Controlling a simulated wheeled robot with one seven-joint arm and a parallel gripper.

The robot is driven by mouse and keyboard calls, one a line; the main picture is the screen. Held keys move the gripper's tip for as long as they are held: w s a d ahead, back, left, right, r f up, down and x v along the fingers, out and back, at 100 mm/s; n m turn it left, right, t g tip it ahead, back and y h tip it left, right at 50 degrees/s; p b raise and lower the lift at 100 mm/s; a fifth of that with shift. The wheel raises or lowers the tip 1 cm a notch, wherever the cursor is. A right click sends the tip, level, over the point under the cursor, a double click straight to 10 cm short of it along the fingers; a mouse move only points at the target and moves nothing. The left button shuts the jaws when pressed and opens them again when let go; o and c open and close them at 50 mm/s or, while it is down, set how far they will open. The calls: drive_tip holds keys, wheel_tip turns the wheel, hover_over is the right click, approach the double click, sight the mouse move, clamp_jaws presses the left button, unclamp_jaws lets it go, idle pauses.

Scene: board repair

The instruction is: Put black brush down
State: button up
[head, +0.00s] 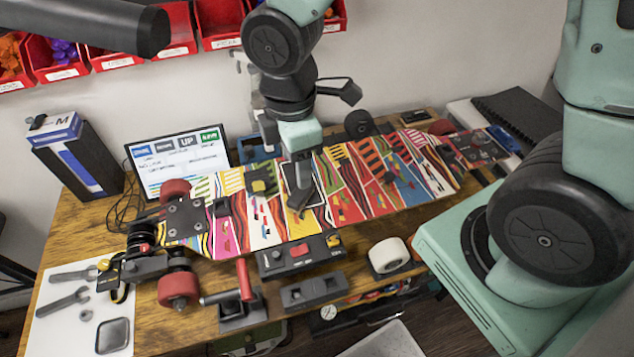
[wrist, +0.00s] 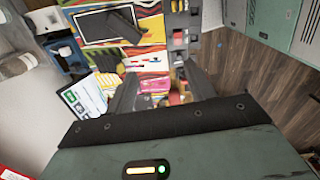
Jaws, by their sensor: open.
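My gripper (head: 300,198) points down over the middle of the patterned skateboard deck (head: 345,190). In the wrist view my gripper (wrist: 162,82) has its two dark fingers spread apart, with nothing held between them. Small red, yellow and pink items show beyond the gap. I cannot single out the black brush with certainty. In the head view my gripper and arm hide part of the deck.
The deck lies across a wooden workbench (head: 70,225). A screen (head: 180,157) and an upright box (head: 75,155) stand behind it at the left. Black parts holders (head: 300,255), a white roll (head: 389,255) and a red-handled tool (head: 243,280) crowd the front. Red bins (head: 220,22) line the wall.

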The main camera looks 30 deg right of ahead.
drive_tip(key=s+a+r+m, duration=0.2)
drive_tip(key=s+r+m, duration=0.4)
drive_tip(key=s+m, duration=0.3)
drive_tip(key=s, duration=0.3)
drive_tip(key=shift+r+y, duration=0.15)
drive_tip(key=shift+y, duration=0.25)
